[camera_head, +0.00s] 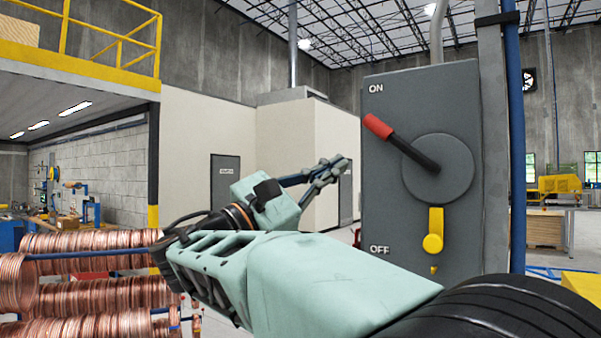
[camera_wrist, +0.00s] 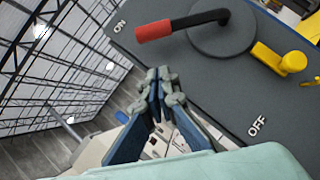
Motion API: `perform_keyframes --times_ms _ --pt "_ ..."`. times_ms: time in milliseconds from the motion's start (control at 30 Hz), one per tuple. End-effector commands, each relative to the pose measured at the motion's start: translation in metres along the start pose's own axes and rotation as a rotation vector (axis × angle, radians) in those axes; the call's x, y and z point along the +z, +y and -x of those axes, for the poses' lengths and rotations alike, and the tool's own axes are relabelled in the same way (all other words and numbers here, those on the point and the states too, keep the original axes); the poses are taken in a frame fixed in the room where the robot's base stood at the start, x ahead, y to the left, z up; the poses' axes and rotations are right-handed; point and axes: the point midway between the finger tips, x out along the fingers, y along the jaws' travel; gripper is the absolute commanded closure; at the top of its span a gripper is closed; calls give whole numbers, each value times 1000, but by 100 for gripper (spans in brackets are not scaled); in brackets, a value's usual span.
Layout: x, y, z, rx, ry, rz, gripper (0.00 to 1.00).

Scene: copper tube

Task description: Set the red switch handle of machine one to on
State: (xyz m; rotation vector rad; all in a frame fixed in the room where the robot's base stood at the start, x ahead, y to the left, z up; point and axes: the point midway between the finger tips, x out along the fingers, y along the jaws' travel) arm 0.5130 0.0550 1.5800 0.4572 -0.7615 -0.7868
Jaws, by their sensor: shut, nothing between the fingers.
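The grey switch box (camera_head: 382,190) stands at the right in the head view, with "ON" at its upper left and "OFF" at its lower left. Its handle has a red grip (camera_head: 378,126) on a black lever from a round grey hub (camera_head: 455,170). The lever points up and left, with the grip nearer the ON label. In the wrist view the red grip (camera_wrist: 153,31) is above my gripper (camera_wrist: 160,75). In the head view my gripper (camera_head: 342,164) is left of the box and below the grip, shut and empty, apart from the handle.
A yellow latch (camera_head: 434,230) sits on the box below the hub. Copper tube coils (camera_head: 90,295) fill the lower left. A blue post (camera_head: 517,140) rises beside the box's right edge. Open space shows left of the box, before pale walls (camera_head: 290,135).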

Motion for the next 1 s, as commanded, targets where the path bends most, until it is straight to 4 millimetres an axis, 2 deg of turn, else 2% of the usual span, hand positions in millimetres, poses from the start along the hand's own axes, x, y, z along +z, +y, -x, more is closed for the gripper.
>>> perform_keyframes --times_ms 100,167,300,500,1000 --pt "2 1 -28 -3 -2 1 100" --pt "4 1 -38 -1 -1 -1 100" --pt "19 1 -51 -1 1 -2 100" --pt "28 0 -60 0 2 -1 100" --pt "34 3 -64 -23 0 -36 100"
